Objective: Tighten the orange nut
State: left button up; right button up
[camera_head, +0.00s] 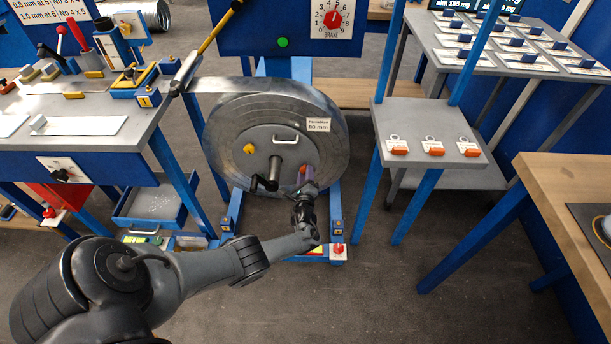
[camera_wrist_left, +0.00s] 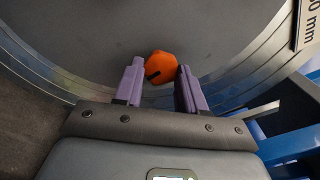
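The orange nut (camera_wrist_left: 160,67) sits on the face of the grey round disc (camera_head: 238,178). It has a dark slot or mark on its lower left side. My left gripper (camera_head: 306,176) is at the right side of the disc in the head view, and its purple fingers hide most of the nut there. In the left wrist view my left gripper (camera_wrist_left: 157,82) has its two purple fingers apart, one on each side of the nut. Small gaps show between nut and fingers, so it is open. My right gripper is not in view.
A workbench (camera_head: 85,110) is at the left. A grey shelf with orange clips (camera_head: 433,151) is at the right.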

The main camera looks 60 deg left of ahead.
pick_arm(q)
jog(key=o, duration=0.4)
jog(key=shift+p+v, duration=2.6)
jog(key=shift+v, duration=2.85)
jog(key=shift+s+a, duration=0.1)
